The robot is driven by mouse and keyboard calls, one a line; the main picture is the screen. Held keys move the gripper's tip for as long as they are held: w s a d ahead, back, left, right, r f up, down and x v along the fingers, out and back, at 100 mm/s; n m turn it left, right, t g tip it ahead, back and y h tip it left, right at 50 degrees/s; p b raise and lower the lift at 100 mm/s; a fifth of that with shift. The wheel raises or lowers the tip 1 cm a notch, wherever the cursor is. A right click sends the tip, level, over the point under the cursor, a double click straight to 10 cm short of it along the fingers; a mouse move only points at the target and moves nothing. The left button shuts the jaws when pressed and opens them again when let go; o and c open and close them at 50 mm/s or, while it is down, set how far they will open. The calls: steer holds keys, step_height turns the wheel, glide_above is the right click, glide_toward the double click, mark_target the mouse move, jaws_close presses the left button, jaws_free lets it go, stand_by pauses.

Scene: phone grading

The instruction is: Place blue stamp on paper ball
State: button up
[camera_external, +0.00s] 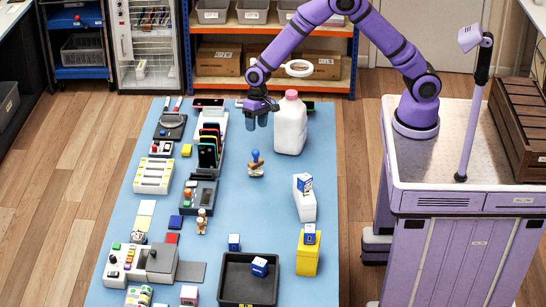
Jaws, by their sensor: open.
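A small stamp (256,163) with a blue top and a tan lower part stands on the blue table, centre. My gripper (257,122) is open, pointing down above and behind the stamp in the picture, apart from it. It is just left of a white jug, and I cannot tell whether they touch. I cannot make out a paper ball in this view.
A white jug (291,124) with a pink cap stands right of my gripper. A white carton (304,198), a yellow box (308,253) and a black tray (248,279) are nearer the front. Devices and phones (208,147) crowd the left side. The table (257,207) is clear around the stamp.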

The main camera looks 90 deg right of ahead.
steer(key=s+d+r+n+t, duration=0.1)
steer(key=s+d+r+n, duration=0.15)
steer(key=s+r, duration=0.75)
steer(key=s+d+r+n+t, duration=0.1)
steer(key=s+d+r, duration=0.35)
steer(key=r, duration=0.95)
steer(key=s+d+r+n+t+h, duration=0.1)
steer(key=s+d+r+n, duration=0.1)
steer(key=s, duration=1)
steer(key=s+d+r+n+t+h, duration=0.2)
steer(key=s+d+r, duration=0.1)
steer(key=s, duration=1)
steer(key=shift+s+r, duration=0.15)
steer(key=shift+r, duration=0.35)
